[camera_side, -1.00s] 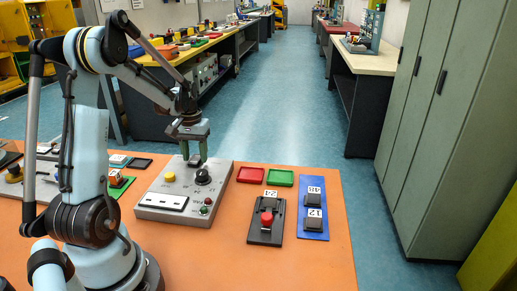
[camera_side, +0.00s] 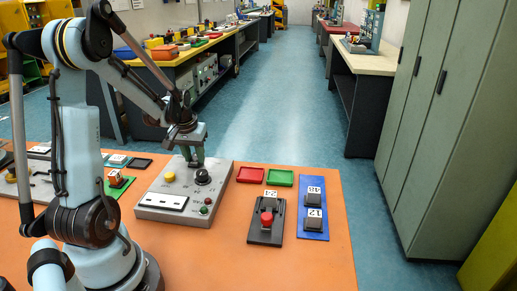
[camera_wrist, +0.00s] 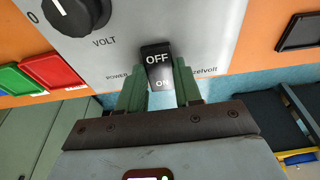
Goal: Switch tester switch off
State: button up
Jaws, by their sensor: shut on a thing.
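The tester (camera_side: 185,183) is a grey box on the orange table, with a black volt knob, a yellow button, a white panel and red and green parts on top. Its black rocker switch (camera_wrist: 157,58), marked OFF and ON, shows in the wrist view near the tester's edge. My gripper (camera_wrist: 160,88) has its green fingers on either side of the switch, shut on it. In the side view, my gripper (camera_side: 192,162) is at the tester's far edge and hides the switch.
Red (camera_side: 250,174) and green (camera_side: 280,177) trays lie right of the tester. A black base with a red button (camera_side: 267,217) and a blue plate (camera_side: 314,233) with dark blocks are closer. Bare table lies in front of the tester.

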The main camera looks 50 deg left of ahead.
jog(key=o, duration=1)
jog(key=shift+o, duration=0.2)
jog(key=shift+r, duration=0.1)
jog(key=v, duration=1.2)
jog(key=w+d+f+m+t+h, duration=0.1)
jog(key=d+m+t, duration=0.4)
jog(key=d, duration=2.1)
jog(key=f+m, duration=0.1)
jog(key=m, duration=0.3)
jog(key=shift+w+d+h, duration=0.3)
jog(key=shift+d+h, duration=0.05)
jog(key=shift+h, duration=0.05)
